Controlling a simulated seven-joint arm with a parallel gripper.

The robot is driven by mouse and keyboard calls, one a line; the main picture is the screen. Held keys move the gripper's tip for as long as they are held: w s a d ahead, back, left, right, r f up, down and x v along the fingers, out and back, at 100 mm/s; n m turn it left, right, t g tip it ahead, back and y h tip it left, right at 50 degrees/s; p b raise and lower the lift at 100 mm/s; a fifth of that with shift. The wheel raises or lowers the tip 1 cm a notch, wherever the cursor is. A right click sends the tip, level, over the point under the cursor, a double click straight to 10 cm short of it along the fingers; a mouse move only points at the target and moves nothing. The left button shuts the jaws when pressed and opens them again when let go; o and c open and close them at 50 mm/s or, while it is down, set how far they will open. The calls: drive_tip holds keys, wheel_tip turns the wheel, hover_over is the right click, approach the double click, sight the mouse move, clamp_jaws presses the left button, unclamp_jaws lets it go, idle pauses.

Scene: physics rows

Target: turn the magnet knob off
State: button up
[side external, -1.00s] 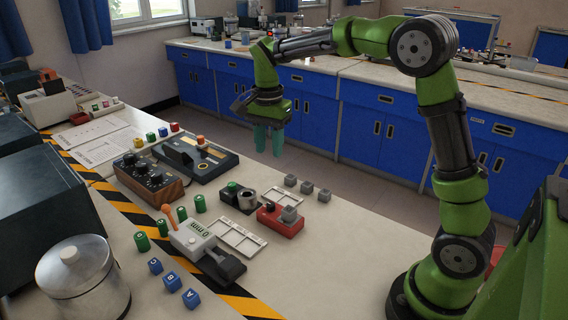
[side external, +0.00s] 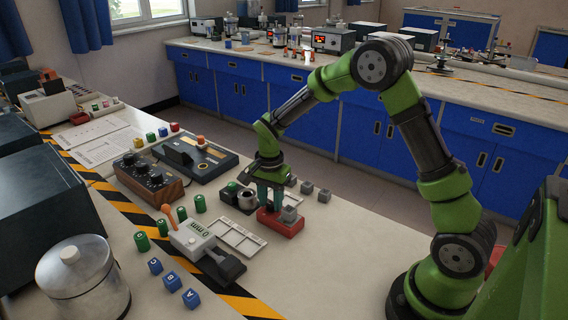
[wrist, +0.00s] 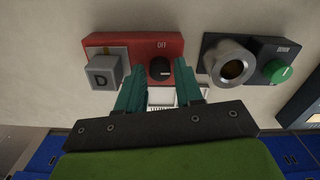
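The magnet knob (wrist: 160,68) is a dark round dial on a red box (wrist: 176,45), with "OFF" printed above it. A pale mark on it appears to point right. In the side view my gripper (side external: 268,205) is low at the red box (side external: 288,229) and hides the knob.
A dark unit with a metal cup (wrist: 230,68) and green button (wrist: 277,71) stands close to the right of the red box in the wrist view. The bench front right is clear.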

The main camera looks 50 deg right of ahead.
drive_tip(key=shift+f, duration=0.1)
clamp_jaws()
drive_tip(key=shift+n, duration=0.3)
drive_tip(key=n, duration=0.3)
drive_tip(key=shift+n, duration=0.4)
drive_tip(key=n, duration=0.4)
drive_tip(key=shift+n, duration=0.3)
drive_tip(key=n, duration=0.4)
drive_tip(key=shift+n, duration=2.5)
